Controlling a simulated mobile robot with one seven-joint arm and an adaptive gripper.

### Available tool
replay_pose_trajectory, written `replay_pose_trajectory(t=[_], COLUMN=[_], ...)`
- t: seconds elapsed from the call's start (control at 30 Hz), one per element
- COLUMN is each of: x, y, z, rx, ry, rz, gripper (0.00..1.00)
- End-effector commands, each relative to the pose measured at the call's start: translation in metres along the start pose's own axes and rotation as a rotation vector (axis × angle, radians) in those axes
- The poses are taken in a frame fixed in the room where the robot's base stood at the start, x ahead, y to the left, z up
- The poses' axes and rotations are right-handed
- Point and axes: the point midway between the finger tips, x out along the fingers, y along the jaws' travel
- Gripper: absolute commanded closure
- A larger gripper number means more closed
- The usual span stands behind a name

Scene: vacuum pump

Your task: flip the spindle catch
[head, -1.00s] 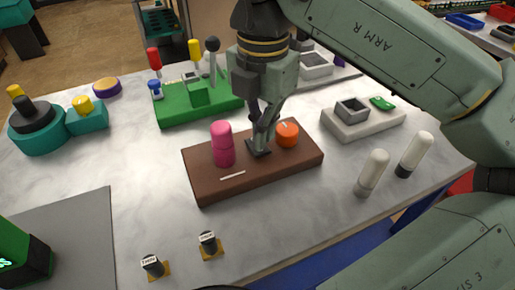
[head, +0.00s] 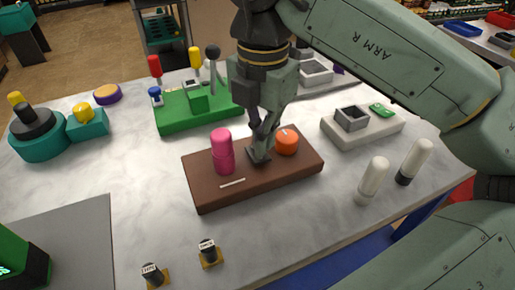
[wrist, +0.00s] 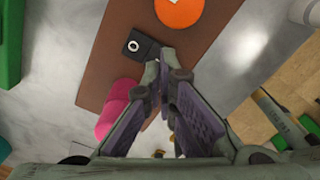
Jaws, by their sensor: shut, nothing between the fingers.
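A brown block (head: 235,188) on the table carries a pink cylinder (head: 223,152), a small black part (head: 259,156) and an orange knob (head: 287,142). In the wrist view the black part (wrist: 140,46) has a pale ring on top and sits between the pink piece (wrist: 119,104) and the orange knob (wrist: 180,9). Which of these is the spindle catch is not marked. My gripper (head: 263,145) is shut and empty, pointing down at the black part. In the wrist view my fingertips (wrist: 160,74) meet just beside it; I cannot tell whether they touch.
A green base (head: 195,112) with several upright levers stands behind the block. A grey fixture (head: 365,130) is to the right, with two white-capped cylinders (head: 373,180) in front of it. Two small labelled posts (head: 208,250) stand near the front edge. Bare table lies left of the block.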

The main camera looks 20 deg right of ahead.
Motion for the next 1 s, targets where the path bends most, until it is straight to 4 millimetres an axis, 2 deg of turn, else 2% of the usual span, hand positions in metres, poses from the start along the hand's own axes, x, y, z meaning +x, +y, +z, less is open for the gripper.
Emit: replay_pose_trajectory(t=[1.0], x=[0.0099], y=[0.0000], z=[0.0000], rx=[0.000], ry=[0.000], rz=[0.000], gripper=[1.00])
